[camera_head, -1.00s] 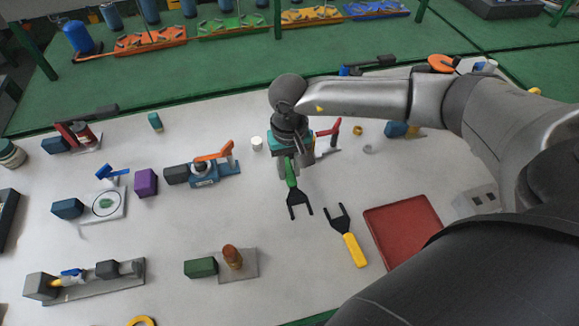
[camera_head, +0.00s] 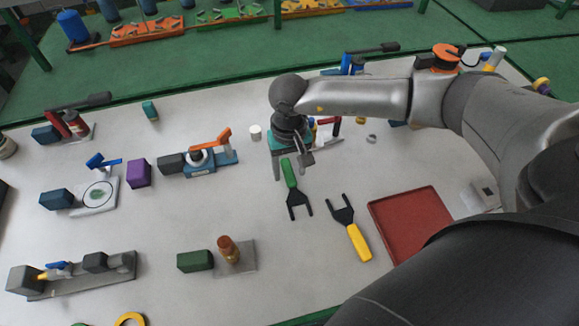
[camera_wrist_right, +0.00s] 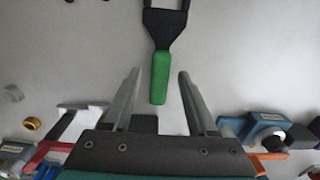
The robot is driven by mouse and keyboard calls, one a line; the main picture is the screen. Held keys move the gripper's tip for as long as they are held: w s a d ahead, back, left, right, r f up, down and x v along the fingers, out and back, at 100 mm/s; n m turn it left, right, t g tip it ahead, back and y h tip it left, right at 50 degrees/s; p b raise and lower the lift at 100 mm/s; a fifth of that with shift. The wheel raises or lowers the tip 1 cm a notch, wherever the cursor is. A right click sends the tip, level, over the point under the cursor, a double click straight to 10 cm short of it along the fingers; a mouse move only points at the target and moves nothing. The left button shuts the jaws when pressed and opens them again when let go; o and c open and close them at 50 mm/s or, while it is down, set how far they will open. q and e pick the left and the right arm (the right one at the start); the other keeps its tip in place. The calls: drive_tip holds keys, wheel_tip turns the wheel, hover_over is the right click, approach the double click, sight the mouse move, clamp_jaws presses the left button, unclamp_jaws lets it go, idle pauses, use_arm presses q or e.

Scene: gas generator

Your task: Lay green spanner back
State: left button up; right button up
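The green spanner (camera_head: 291,182) has a green handle and a black forked head. It lies on the white table, its fork toward the front, and its handle also shows in the right wrist view (camera_wrist_right: 160,78). My right gripper (camera_head: 290,172) is above the table at the handle end. In the right wrist view its two fingers (camera_wrist_right: 157,75) are spread apart on either side of the handle end, with gaps to both. A yellow-handled spanner (camera_head: 353,233) lies to the right of the green one. My left gripper is not in view.
A red tray (camera_head: 416,279) lies right of the spanners. A dark green block (camera_head: 195,261) and a grey plate with a brown-topped fitting (camera_head: 229,251) stand at front left. Blue valve parts (camera_head: 207,161) sit left of my gripper. The table between is clear.

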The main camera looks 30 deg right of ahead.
wheel_tip(320, 180, up, 15)
drive_tip(key=shift+r+p, duration=0.15)
drive_tip(key=shift+p, duration=0.7)
